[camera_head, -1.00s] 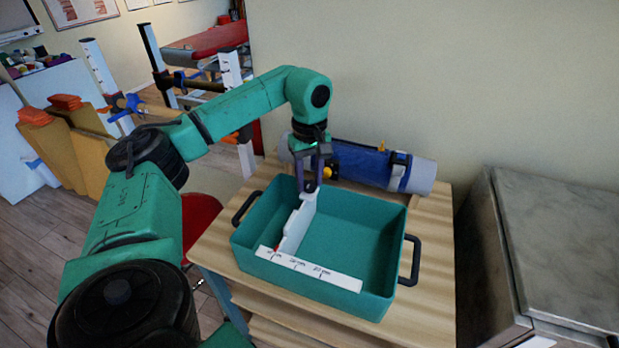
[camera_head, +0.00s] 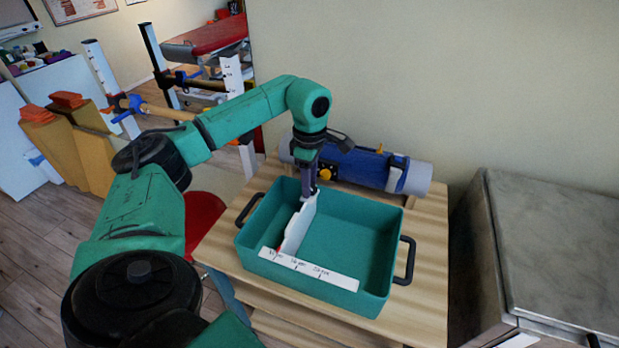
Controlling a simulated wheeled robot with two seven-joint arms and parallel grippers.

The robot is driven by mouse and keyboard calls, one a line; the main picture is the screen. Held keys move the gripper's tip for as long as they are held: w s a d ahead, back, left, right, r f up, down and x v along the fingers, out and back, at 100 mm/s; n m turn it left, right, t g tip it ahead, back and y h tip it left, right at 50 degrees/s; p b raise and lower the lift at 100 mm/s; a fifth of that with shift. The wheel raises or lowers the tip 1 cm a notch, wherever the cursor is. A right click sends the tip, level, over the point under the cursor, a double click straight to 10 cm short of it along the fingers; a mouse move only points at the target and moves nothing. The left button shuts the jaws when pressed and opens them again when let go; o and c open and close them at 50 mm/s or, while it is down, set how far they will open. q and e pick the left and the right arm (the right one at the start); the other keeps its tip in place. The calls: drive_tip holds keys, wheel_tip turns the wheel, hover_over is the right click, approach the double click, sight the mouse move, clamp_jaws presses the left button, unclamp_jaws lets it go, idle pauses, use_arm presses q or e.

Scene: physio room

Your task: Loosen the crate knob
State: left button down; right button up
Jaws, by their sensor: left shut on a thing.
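The teal crate (camera_head: 345,225) with black side handles stands on a wooden table. My right gripper is not in view.
A blue roll with straps (camera_head: 362,168) lies behind the crate against the wall. A grey cabinet (camera_head: 560,235) stands at the right. The wooden table top (camera_head: 425,220) is bare right of the crate.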

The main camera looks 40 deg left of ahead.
use_arm(q)
drive_tip(key=n+p, duration=0.1)
drive_tip(key=n, duration=0.4)
drive_tip(key=shift+r+n, duration=0.1)
drive_tip(key=shift+n, duration=0.2)
drive_tip(key=n+p, duration=0.1)
drive_tip(key=n, duration=0.4)
drive_tip(key=shift+p, duration=0.35)
drive_tip(key=n+p, duration=0.1)
drive_tip(key=n, duration=0.4)
drive_tip(key=shift+n, duration=0.4)
drive_tip(key=n, duration=0.4)
drive_tip(key=shift+n, duration=0.3)
drive_tip(key=shift+c, duration=2.1)
unclamp_jaws()
